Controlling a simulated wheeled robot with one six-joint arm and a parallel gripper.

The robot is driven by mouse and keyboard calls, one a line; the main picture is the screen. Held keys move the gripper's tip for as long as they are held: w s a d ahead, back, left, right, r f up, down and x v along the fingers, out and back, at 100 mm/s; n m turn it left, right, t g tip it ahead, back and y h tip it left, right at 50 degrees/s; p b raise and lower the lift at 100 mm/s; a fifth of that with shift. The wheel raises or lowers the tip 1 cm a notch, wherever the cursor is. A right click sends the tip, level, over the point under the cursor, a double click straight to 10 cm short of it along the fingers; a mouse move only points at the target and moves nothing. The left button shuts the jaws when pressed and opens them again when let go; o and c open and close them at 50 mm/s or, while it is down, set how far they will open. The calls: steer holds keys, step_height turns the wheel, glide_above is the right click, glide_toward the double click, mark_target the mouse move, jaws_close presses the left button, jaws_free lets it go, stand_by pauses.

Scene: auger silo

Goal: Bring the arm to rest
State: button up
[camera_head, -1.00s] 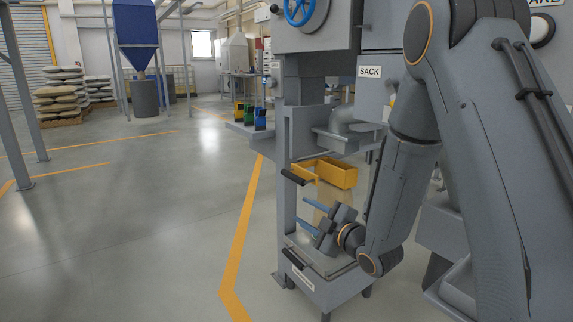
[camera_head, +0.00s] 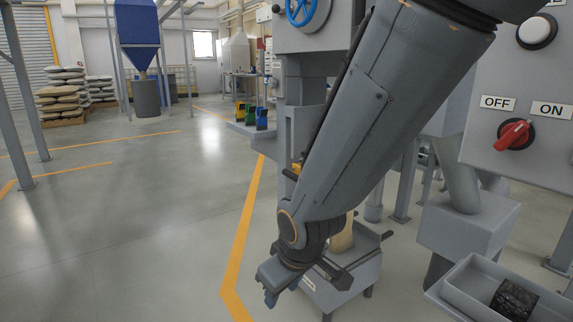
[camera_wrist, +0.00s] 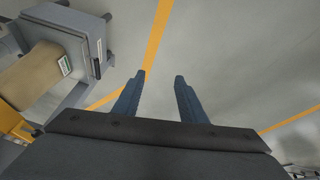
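My arm reaches down across the middle of the head view, in front of the grey sack-filling machine. My gripper (camera_head: 270,296) hangs low at the arm's end, left of the low grey stand (camera_head: 345,291). In the wrist view my gripper (camera_wrist: 160,76) shows two blue fingers spread apart, with nothing between them and bare floor beyond. A tan sack (camera_wrist: 32,76) stands on the grey stand at the upper left of the wrist view, apart from the fingers. My arm hides part of the machine in the head view.
At the right are a control panel (camera_head: 528,92) with a red OFF/ON knob (camera_head: 513,135) and a grey tray (camera_head: 475,291) holding a dark block (camera_head: 514,298). A yellow line (camera_head: 240,240) runs along the floor.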

steer(key=s+d+r+m+g+h, duration=0.15)
steer(key=s+g, duration=0.25)
steer(key=s, duration=1.1)
steer(key=d+r+m+p, duration=0.3)
steer(key=d+r+p, duration=0.6)
steer(key=r+p, duration=0.3)
steer(key=d+r+m+p, duration=0.4)
steer(key=d+r+p, duration=0.5)
steer(key=r+p, duration=0.4)
steer(key=shift+s+d+p, duration=0.2)
steer(key=shift+d+p, duration=0.15)
steer(key=shift+p, duration=0.6)
steer(key=shift+h, duration=0.25)
